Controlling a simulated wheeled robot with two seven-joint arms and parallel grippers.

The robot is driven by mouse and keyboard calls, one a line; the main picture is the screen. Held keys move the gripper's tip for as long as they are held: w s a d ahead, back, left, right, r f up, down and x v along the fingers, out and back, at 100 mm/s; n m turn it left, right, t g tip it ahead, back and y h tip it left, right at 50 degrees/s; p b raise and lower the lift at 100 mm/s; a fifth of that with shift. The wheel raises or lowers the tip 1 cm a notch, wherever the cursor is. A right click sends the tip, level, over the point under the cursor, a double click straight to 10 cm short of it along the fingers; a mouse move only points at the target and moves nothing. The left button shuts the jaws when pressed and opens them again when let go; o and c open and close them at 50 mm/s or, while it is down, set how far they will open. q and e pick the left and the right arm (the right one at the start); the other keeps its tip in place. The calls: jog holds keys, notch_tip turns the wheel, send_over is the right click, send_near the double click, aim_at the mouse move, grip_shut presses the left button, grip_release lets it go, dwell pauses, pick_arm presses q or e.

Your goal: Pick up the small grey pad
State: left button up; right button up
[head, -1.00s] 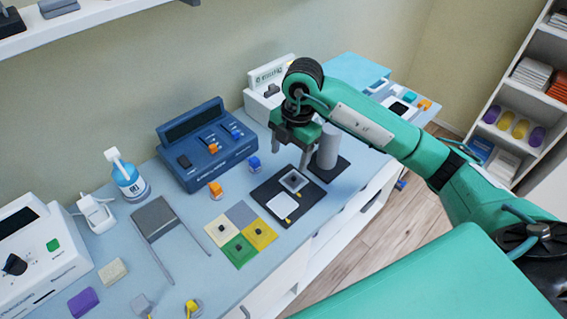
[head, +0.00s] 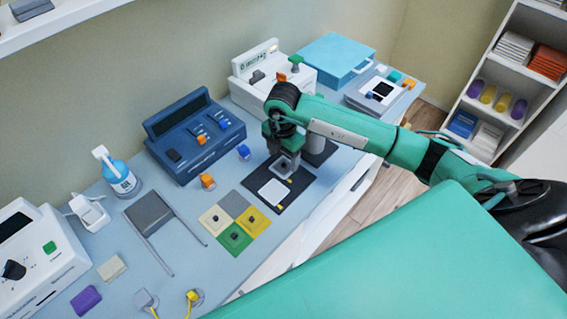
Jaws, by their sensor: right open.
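The small grey pad (head: 281,170) lies on a black mat (head: 295,189), beside a white square pad (head: 273,192). My right gripper (head: 286,161) points down right over the grey pad, with its open fingers low around it and hiding part of it. I cannot tell whether the fingers touch it. My left gripper is not in view.
A blue device (head: 195,136) stands to the left. A four-colour mat (head: 235,202) lies in front, its grey square bare. A white device (head: 262,72) and a light blue box (head: 336,57) are behind.

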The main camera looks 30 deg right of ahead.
aim_at(284, 165)
notch_tip(284, 165, down, 2)
jog(key=shift+w+f, duration=0.1)
jog(key=shift+f, duration=0.25)
jog(key=c, duration=0.9)
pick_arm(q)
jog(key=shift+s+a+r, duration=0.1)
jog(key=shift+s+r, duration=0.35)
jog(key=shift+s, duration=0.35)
